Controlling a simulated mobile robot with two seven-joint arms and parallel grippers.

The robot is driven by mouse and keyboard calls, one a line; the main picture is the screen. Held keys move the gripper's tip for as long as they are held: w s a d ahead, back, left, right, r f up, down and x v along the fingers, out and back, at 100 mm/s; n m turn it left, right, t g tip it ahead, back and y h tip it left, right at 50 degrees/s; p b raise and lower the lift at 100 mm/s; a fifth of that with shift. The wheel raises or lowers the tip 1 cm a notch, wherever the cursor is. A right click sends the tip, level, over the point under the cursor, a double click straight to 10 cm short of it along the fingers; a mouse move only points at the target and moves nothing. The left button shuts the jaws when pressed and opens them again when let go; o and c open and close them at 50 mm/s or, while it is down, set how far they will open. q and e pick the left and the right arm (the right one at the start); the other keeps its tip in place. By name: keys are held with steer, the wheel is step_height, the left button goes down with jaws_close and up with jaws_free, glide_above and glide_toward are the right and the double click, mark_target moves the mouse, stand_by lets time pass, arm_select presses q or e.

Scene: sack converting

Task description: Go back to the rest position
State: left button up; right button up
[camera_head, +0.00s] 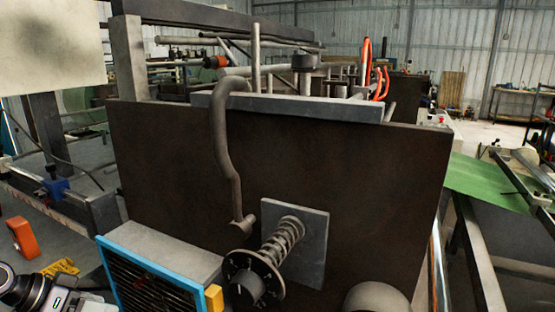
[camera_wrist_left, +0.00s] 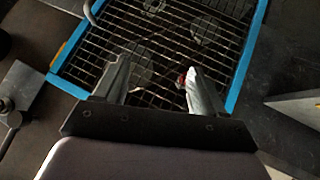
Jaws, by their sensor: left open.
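My left gripper (camera_wrist_left: 157,66) shows in the left wrist view. Its two grey fingers are spread apart with nothing between them. They are in front of a wire grille (camera_wrist_left: 165,48) with a blue frame (camera_wrist_left: 69,47); I cannot tell the exact gap. A small red spot shows beside the right finger. In the head view, part of my left arm (camera_head: 32,288) is at the bottom left corner, and its fingers are hidden. My right gripper is in neither view.
A blue-framed box (camera_head: 165,245) stands close to my left arm. A large dark machine panel (camera_head: 300,160) with a spring-loaded dial (camera_head: 245,285) fills the middle. A green sheet (camera_head: 480,180) is at right.

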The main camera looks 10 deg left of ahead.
arm_select(q)
steer(key=w+a+n+t+y, duration=0.1)
steer(key=w+a+t+y, duration=0.3)
steer(key=a, duration=0.4)
steer(key=w+a+r+m+t+y, duration=0.2)
steer(key=a+r+t+y, duration=0.15)
steer(key=r, duration=0.25)
steer(key=w+a+r+m+t+y, duration=0.1)
steer(key=w+a+r+t+y, duration=0.15)
steer(key=a+r+y, duration=0.3)
steer(key=s+d+f+g+h, duration=0.25)
steer(key=s+d+f, duration=0.25)
steer(key=d+f, duration=0.55)
steer(key=s+d+f+g+h, duration=0.1)
steer(key=s+d+f+h, duration=0.25)
steer(key=d+f, duration=0.7)
steer(key=s+d+f+n+g+h, duration=0.1)
steer(key=s+d+f, duration=0.3)
steer(key=s+d, duration=0.4)
steer(key=s+d+f+n+g+h, duration=0.1)
steer(key=s+d+f, duration=0.3)
steer(key=s+d, duration=0.5)
steer(key=shift+s+d+f+n+h, duration=0.2)
steer(key=shift+s+f+n+h, duration=0.15)
steer(key=shift+s+n, duration=0.4)
